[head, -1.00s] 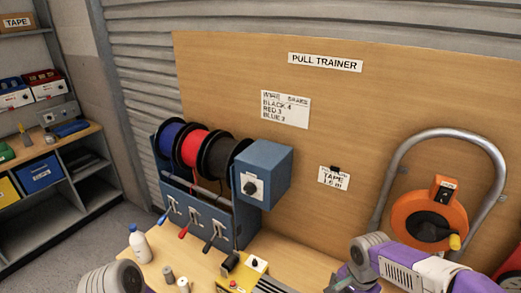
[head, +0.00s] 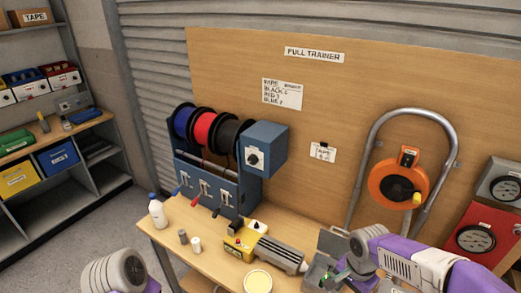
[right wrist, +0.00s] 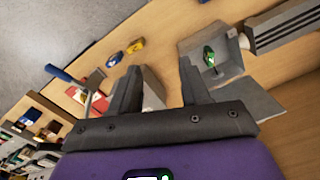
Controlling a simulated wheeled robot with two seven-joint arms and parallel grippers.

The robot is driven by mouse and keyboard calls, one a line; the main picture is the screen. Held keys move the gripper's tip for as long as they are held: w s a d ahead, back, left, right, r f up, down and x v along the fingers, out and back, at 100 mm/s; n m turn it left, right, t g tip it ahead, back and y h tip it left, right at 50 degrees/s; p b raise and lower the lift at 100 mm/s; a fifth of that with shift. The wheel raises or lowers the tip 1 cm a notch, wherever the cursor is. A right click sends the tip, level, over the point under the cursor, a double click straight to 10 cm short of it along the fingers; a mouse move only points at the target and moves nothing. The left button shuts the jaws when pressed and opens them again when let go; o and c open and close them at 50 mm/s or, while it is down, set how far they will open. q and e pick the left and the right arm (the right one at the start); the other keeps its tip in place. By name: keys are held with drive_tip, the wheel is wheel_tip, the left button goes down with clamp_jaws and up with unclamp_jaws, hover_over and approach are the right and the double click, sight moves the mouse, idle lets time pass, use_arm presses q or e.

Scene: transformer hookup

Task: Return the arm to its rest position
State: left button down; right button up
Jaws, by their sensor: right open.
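My right arm (head: 420,262) comes in from the lower right in the head view, its wrist over the workbench beside a grey tray (head: 332,242). In the right wrist view my right gripper (right wrist: 158,84) is open, its two dark fingers well apart with nothing held between them. In that view the grey tray (right wrist: 228,90) with a small green item (right wrist: 209,54) lies beyond the right finger. My left arm (head: 114,272) shows only as a grey and purple part at the bottom left; its gripper is out of view.
The wire spool rack (head: 205,178) stands at the bench's back left. A white bottle (head: 157,212), a yellow device (head: 245,240) and a round pale lid (head: 257,281) are on the bench (head: 215,265). An orange reel (head: 398,185) hangs behind my right arm.

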drive_tip(key=w+a+f+n+y, duration=0.1)
drive_tip(key=a+f+n, duration=0.15)
drive_tip(key=f, duration=0.25)
drive_tip(key=a+f+n+y, duration=0.1)
drive_tip(key=a+f, duration=0.2)
drive_tip(key=f, duration=0.2)
drive_tip(key=s+a+f+n+y, duration=0.1)
drive_tip(key=s+a+f, duration=0.25)
drive_tip(key=f, duration=0.25)
drive_tip(key=s+a+f+n, duration=0.2)
drive_tip(key=s+f, duration=0.3)
drive_tip(key=f, duration=0.1)
drive_tip(key=s+a+f+n+y, duration=0.1)
drive_tip(key=s+a+f, duration=0.1)
drive_tip(key=s+f, duration=0.3)
use_arm(q)
wheel_tip(320, 180, down, 10)
drive_tip(key=b, duration=1)
drive_tip(key=shift+w, duration=0.45)
use_arm(e)
wheel_tip(320, 180, down, 11)
drive_tip(key=w, duration=0.1)
drive_tip(key=shift+w+t, duration=0.3)
drive_tip(key=shift+n, duration=0.25)
